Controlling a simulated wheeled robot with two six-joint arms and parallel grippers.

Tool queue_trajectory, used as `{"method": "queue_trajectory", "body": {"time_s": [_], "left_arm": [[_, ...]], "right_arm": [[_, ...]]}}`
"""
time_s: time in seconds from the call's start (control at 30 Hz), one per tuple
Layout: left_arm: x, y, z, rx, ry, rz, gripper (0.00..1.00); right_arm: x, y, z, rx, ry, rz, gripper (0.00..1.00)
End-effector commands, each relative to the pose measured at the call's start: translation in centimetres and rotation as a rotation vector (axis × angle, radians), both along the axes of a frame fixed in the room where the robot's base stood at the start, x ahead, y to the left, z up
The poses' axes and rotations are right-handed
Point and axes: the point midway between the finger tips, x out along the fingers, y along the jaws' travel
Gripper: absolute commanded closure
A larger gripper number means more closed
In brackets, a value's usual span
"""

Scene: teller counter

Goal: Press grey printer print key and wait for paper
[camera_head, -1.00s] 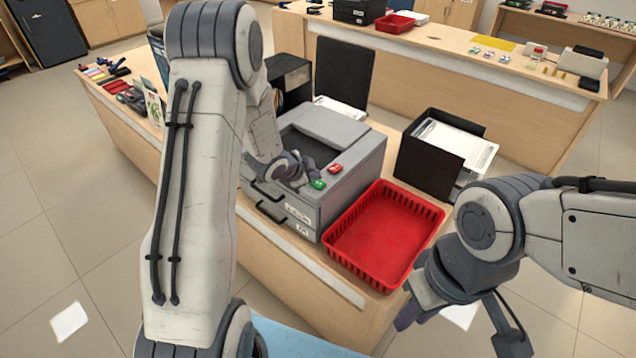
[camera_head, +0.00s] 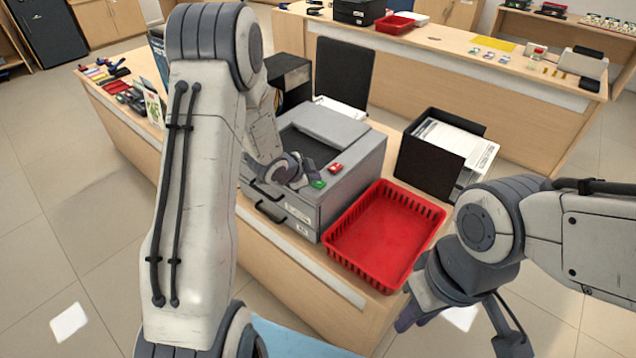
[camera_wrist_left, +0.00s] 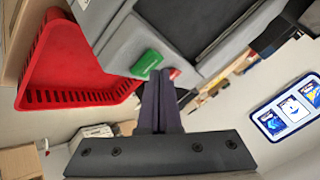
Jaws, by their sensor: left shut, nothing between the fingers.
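The grey printer (camera_head: 345,170) stands on the counter, with a green key (camera_head: 318,184) and a red key (camera_head: 335,168) on its top front edge. My left gripper (camera_head: 308,172) is shut and empty, low over the printer's top beside the green key. In the left wrist view its closed fingertips (camera_wrist_left: 160,74) show between the green key (camera_wrist_left: 147,63) and the partly hidden red key (camera_wrist_left: 174,74). I cannot tell whether they touch either. My right gripper (camera_head: 456,325) is open and empty, in front of the counter. No paper shows at the printer.
An empty red basket (camera_head: 385,235) sits right of the printer. A black paper tray (camera_head: 430,165) with white sheets stands behind it. A black monitor or panel (camera_head: 343,72) rises behind the printer. Small stationery (camera_head: 115,75) lies at the counter's far left end.

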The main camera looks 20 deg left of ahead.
Motion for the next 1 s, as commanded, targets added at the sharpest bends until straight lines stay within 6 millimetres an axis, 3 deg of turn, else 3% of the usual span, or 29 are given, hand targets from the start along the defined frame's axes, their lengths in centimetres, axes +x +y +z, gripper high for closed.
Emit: {"method": "queue_trajectory", "body": {"time_s": [1.0], "left_arm": [[0.0, 0.0, -0.9, 0.0, 0.0, 0.0, 1.0]], "right_arm": [[0.0, 0.0, -0.9, 0.0, 0.0, 0.0, 0.73]]}}
